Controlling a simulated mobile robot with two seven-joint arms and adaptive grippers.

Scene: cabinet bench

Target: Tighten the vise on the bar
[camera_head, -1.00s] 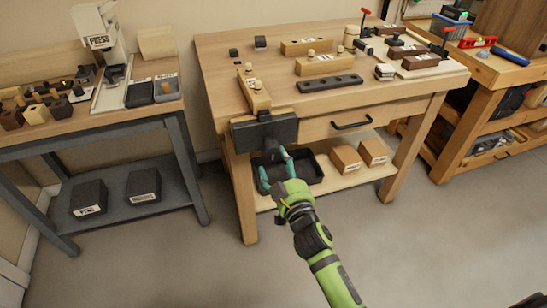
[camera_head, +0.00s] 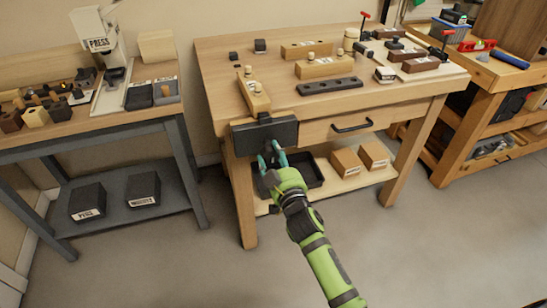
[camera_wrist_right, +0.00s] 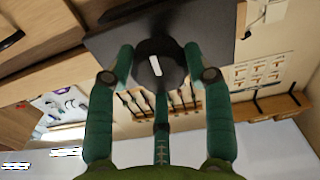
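The dark vise (camera_head: 265,133) is on the front left edge of the middle wooden bench. A labelled wooden bar (camera_head: 254,97) with small pegs lies on the bench top just behind the vise jaw; whether the jaw touches it cannot be told. My right gripper (camera_head: 271,157) is just below and in front of the vise, its fingers apart. In the right wrist view, a dark round knob (camera_wrist_right: 160,69) with a white mark lies between the fingertips of my right gripper (camera_wrist_right: 160,62). Contact with the knob is unclear. My left gripper is out of view.
A drawer handle (camera_head: 352,126) is to the right of the vise. A dark tray (camera_head: 308,176) and boxes (camera_head: 346,162) sit on the lower shelf behind my right gripper. Wooden blocks and a dark perforated bar (camera_head: 330,87) lie on the bench top. The floor in front is clear.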

